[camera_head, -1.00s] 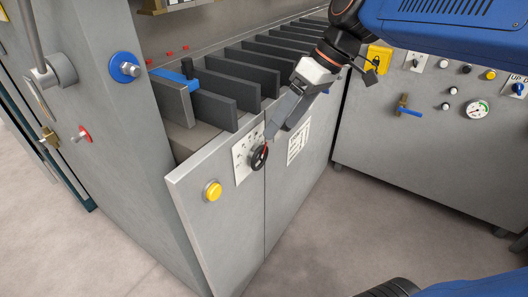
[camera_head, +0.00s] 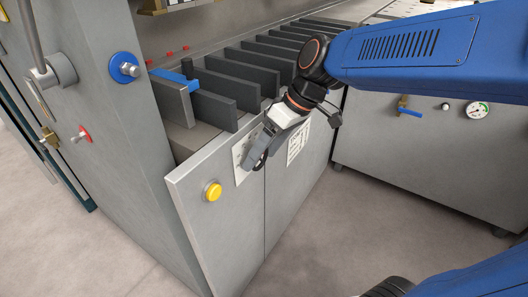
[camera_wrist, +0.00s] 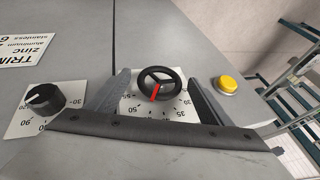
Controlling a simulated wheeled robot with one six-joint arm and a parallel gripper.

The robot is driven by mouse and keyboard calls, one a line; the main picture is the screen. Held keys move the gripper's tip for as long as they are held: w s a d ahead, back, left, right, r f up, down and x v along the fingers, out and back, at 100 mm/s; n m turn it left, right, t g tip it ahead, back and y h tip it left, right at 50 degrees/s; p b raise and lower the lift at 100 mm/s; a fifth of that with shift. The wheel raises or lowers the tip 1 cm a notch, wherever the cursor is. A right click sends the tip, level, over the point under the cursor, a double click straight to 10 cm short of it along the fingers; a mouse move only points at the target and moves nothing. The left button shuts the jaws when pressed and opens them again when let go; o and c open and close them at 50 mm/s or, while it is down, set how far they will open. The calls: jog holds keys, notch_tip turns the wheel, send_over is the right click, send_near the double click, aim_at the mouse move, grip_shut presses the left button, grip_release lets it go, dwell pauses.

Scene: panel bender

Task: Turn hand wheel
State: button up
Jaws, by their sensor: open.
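The hand wheel (camera_wrist: 160,83) is a small black three-spoked wheel with a red pointer, set over a white numbered dial plate (camera_wrist: 180,104) on the grey front panel. In the wrist view it lies between and just beyond the two fingers of my gripper (camera_wrist: 158,90), which are spread apart. No contact between the fingers and the rim is clear. In the head view my gripper (camera_head: 257,155) is at the panel and hides most of the wheel; part of the white plate (camera_head: 240,157) shows at its left.
A yellow button (camera_head: 212,192) sits left of the wheel on the panel. A black knob (camera_wrist: 46,99) on its own dial plate is near the wheel in the wrist view. A row of dark plates (camera_head: 228,108) stands above the panel. The floor in front is clear.

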jog(key=c, duration=1.1)
jog(key=shift+w, duration=0.1)
jog(key=g+y, duration=0.1)
jog(key=m+g+y, duration=0.1)
jog(key=g+y, duration=0.1)
jog(key=g, duration=0.1)
jog(key=shift+w+d+f+y, duration=0.3)
jog(key=shift+w, duration=0.05)
jog(key=m+g+y, duration=0.1)
jog(key=g+y, duration=0.1)
jog(key=m+g+y, duration=0.1)
jog(key=y, duration=0.1)
jog(key=shift+w+d+f+g, duration=0.1)
jog(key=shift+f+g, duration=0.3)
jog(key=shift+y, duration=0.3)
jog(key=o, duration=1.1)
